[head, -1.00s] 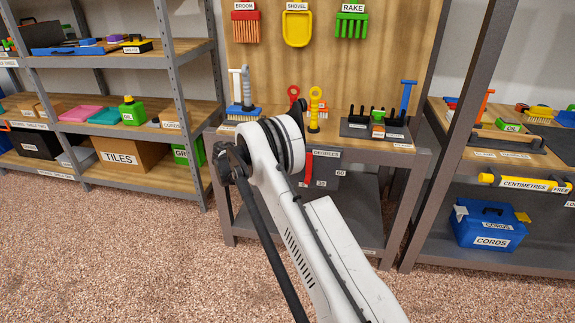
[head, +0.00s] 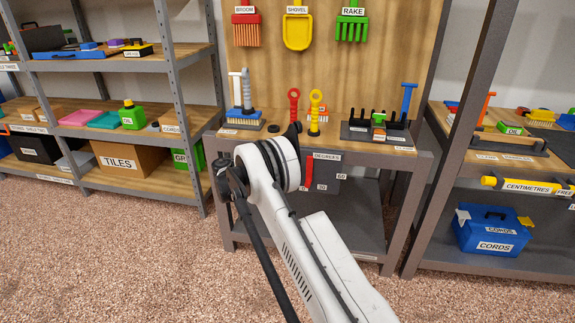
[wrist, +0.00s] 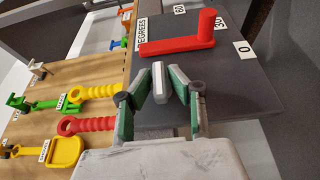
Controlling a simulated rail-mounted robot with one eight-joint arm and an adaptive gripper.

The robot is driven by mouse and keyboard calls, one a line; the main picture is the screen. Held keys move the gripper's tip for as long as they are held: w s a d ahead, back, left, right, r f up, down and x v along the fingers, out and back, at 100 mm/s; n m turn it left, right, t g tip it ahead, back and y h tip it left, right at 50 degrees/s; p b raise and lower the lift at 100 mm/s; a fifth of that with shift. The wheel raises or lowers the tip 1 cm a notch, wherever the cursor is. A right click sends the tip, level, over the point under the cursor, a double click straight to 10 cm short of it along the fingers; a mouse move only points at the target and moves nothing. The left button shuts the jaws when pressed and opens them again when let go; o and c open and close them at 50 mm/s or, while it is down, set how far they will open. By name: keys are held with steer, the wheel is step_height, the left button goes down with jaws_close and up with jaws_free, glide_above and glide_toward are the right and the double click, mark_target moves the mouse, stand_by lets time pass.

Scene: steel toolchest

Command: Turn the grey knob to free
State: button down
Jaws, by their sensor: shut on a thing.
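The grey knob (wrist: 161,84) is a small pale block in front of a dark panel (wrist: 240,90) in the wrist view. My gripper (wrist: 160,80) has a fingertip against each side of it. The panel bears the words DEGREES, 0, 30 and 60, and a red lever (wrist: 175,45) lies across it just beyond the knob. In the head view the panel (head: 326,180) and red lever (head: 309,174) show under the bench top, while my arm hides the knob and my fingers. I cannot read a FREE mark beside the knob.
The workbench (head: 410,158) carries a yellow-handled tool (head: 315,105), a red-handled tool (head: 294,100) and a dark rack (head: 358,131). A yellow bar (head: 525,186) marked CENTIMETRES is on the right bench, near a FREE label (head: 564,191). The floor in front is clear.

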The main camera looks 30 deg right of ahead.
steer(key=c, duration=1.7)
jaws_free()
steer(key=shift+c, duration=0.2)
steer(key=v, duration=1.2)
